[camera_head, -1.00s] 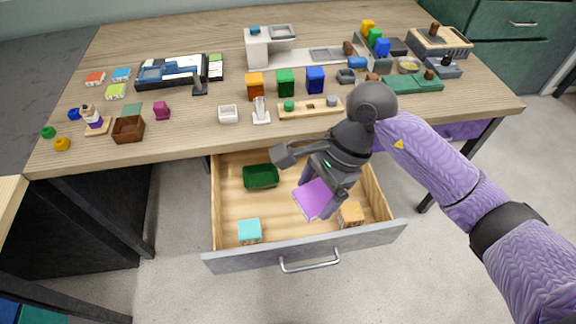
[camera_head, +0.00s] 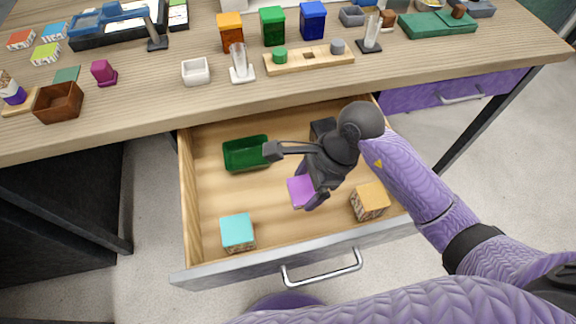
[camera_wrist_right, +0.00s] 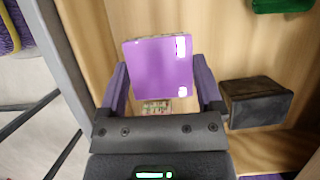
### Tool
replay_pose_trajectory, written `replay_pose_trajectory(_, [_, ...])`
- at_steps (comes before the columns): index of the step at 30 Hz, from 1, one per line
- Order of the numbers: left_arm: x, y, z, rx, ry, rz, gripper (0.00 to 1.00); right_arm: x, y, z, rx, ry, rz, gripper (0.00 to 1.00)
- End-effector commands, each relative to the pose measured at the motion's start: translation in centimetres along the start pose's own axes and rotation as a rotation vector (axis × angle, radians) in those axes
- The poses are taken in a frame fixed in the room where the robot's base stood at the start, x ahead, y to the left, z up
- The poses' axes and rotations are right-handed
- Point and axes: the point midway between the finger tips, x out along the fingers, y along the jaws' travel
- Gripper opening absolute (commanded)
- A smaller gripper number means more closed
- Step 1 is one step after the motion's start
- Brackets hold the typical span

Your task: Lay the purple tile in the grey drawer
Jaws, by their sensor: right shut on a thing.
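The purple tile (camera_head: 300,191) is held by my right gripper (camera_head: 307,196) inside the open grey drawer (camera_head: 270,265). In the right wrist view the tile (camera_wrist_right: 160,66) sits between the two purple fingers of the right gripper (camera_wrist_right: 162,90), its broad face towards the camera. I cannot tell whether the tile touches the drawer floor. The drawer has a grey front with a bar handle and a light wooden inside. My left gripper is not in view.
In the drawer are a green bin (camera_head: 246,153), a turquoise-topped box (camera_head: 238,232), an orange-topped box (camera_head: 370,200) and a dark block (camera_head: 322,128), which also shows in the right wrist view (camera_wrist_right: 256,103). The drawer's middle left floor is bare. The table (camera_head: 130,120) above holds many small objects.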

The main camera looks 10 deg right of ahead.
Motion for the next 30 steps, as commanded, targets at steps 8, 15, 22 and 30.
replay_pose_trajectory(8, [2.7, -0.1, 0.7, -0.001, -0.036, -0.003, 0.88, 5.7, 0.1, -2.4, 0.003, -0.001, 0.002, 0.16])
replay_pose_trajectory(15, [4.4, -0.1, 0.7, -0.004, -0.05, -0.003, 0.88, 9.1, 0.1, -3.8, 0.002, 0.0, 0.001, 0.16])
replay_pose_trajectory(22, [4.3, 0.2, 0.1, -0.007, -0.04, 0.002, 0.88, 8.8, 0.0, -3.8, 0.0, 0.001, -0.001, 0.16])
replay_pose_trajectory(30, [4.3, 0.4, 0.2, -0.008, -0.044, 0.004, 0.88, 8.9, 0.1, -3.8, 0.001, 0.0, -0.001, 1.0])
